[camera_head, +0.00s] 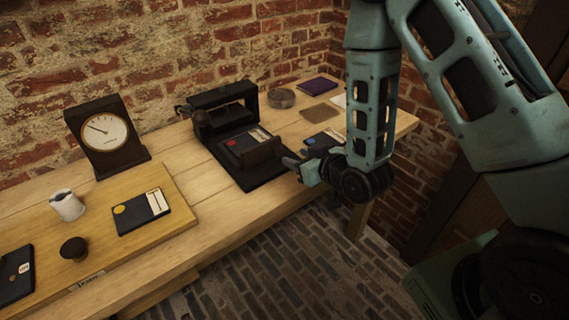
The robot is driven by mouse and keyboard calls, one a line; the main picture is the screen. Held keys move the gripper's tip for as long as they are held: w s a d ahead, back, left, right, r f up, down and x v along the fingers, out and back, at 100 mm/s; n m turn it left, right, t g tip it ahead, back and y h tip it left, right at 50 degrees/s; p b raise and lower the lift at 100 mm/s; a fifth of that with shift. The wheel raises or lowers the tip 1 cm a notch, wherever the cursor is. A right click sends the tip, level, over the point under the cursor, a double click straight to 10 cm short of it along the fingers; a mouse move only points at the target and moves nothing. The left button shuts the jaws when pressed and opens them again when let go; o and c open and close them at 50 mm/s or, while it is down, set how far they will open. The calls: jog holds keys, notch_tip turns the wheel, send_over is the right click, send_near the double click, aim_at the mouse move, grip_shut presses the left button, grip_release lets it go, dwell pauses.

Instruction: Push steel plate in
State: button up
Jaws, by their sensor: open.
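A black press-like device (222,102) stands on the wooden table at the back middle, with a dark base (262,178) reaching forward. A flat dark plate with a red dot and a pale strip (236,146) lies on the base, in front of the upright frame. A brown block (262,153) sits at its front right and hides part of it. I cannot tell for sure which part is the steel plate. My gripper (293,166) is open, just right of the base near the table's front edge. Nothing shows between its fingers, and no contact is clear.
A blue-dotted plate (318,141) lies close behind my gripper. A round grey tin (281,98), a purple book (318,86) and a brown square (314,114) lie at the back right. A dial clock (105,133), white cup (67,205) and yellow-dotted plate (141,211) are at left.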

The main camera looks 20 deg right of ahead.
aim_at(282, 152)
jog(key=shift+w+a+f+b, duration=0.1)
jog(key=shift+w+f+b, duration=0.3)
jog(key=shift+b, duration=0.15)
jog(key=shift+p+x, duration=0.65)
jog(key=shift+x, duration=2.2)
jog(key=shift+r, duration=0.2)
jog(key=shift+w, duration=0.1)
grip_shut()
